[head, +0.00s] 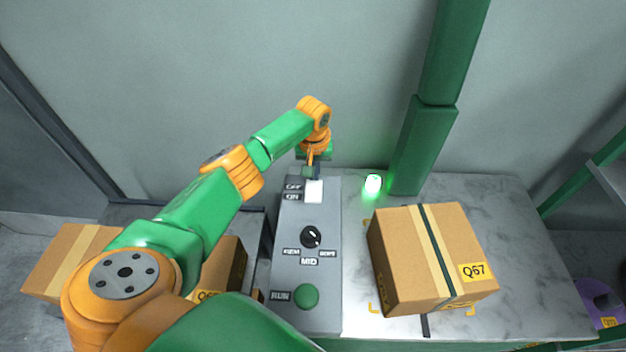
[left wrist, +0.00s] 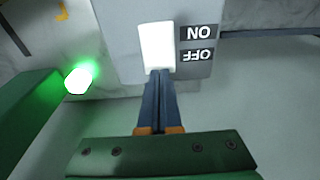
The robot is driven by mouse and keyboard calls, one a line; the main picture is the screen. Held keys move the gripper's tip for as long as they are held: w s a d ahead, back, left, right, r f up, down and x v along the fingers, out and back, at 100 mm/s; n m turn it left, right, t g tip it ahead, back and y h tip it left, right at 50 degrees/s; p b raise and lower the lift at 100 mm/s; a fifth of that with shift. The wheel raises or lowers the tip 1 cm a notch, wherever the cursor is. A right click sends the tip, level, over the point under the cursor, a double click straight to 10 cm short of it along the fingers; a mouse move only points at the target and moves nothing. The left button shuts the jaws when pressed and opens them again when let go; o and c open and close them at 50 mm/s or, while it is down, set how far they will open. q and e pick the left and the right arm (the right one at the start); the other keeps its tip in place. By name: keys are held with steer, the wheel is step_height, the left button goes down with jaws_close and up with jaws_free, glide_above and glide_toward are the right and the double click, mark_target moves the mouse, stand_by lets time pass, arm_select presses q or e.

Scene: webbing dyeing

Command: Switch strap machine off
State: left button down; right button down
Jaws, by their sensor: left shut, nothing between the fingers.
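The strap machine's grey control panel (head: 325,260) runs down the middle of the head view. At its far end is a white rocker switch (head: 314,191) with OFF and ON labels on its left side. My left gripper (head: 310,173) is shut and empty at the far, OFF end of the switch. In the left wrist view the closed fingertips (left wrist: 160,74) reach the lower edge of the white switch (left wrist: 157,46), beside the OFF label. I cannot tell whether they touch it. A green lamp (head: 373,184) is lit right of the panel. My right gripper is not in view.
A black dial (head: 310,237) and a green RUN button (head: 306,295) sit lower on the panel. A strapped box marked Q67 (head: 415,262) rests on the marble-topped table (head: 525,260). A green post (head: 425,140) rises behind. Other boxes (head: 70,262) are at left.

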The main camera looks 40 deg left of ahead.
mark_target(314, 184)
arm_select(q)
steer(key=shift+f+b, duration=0.65)
steer(key=shift+f, duration=0.3)
stand_by(0.3)
step_height(314, 184, up, 7)
steer(key=p, duration=0.7)
steer(key=shift+p, duration=0.4)
